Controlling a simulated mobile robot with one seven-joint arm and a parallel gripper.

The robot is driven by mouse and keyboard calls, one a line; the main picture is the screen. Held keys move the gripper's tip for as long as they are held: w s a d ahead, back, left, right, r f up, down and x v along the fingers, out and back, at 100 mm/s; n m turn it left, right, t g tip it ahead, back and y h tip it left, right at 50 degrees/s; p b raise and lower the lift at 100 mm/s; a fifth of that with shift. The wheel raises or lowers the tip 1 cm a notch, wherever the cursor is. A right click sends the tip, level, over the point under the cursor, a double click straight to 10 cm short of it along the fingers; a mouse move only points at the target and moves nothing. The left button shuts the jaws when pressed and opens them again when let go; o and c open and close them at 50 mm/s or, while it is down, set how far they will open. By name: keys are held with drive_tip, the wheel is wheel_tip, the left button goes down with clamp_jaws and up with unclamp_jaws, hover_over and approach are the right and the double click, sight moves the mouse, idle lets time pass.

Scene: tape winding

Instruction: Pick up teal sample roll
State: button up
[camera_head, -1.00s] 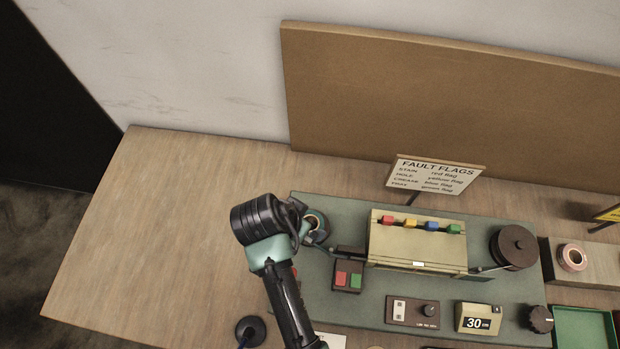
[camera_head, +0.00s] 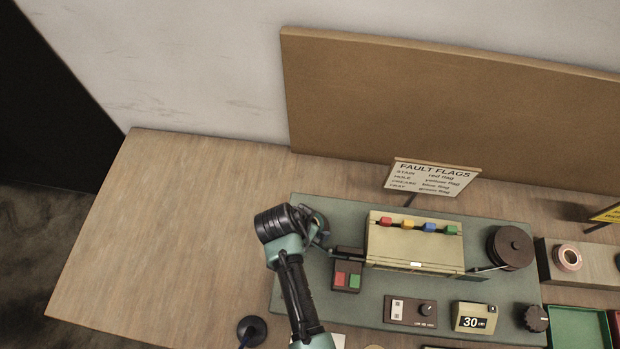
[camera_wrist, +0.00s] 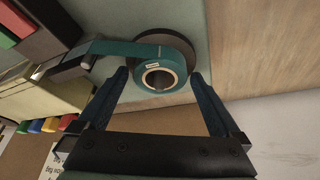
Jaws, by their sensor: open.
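The teal sample roll (camera_wrist: 132,50) shows in the wrist view as a ring of teal tape on a pale core. It sits on a dark round disc (camera_wrist: 180,42), and a teal strip runs left from it to the machine. My gripper (camera_wrist: 160,74) is open, with one fingertip on each side of the roll's near part. I cannot tell whether either finger touches it. In the head view my gripper (camera_head: 322,238) is over the left end of the green machine plate, and my wrist and gripper hide most of the roll.
The cream box (camera_head: 415,255) with coloured flags stands right of my gripper, close by. A red and green button box (camera_head: 347,278) is in front. A dark reel (camera_head: 510,247) is at the plate's right end. The table's left side is clear.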

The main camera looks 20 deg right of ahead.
drive_tip(key=shift+c, duration=0.3)
drive_tip(key=c, duration=1.1)
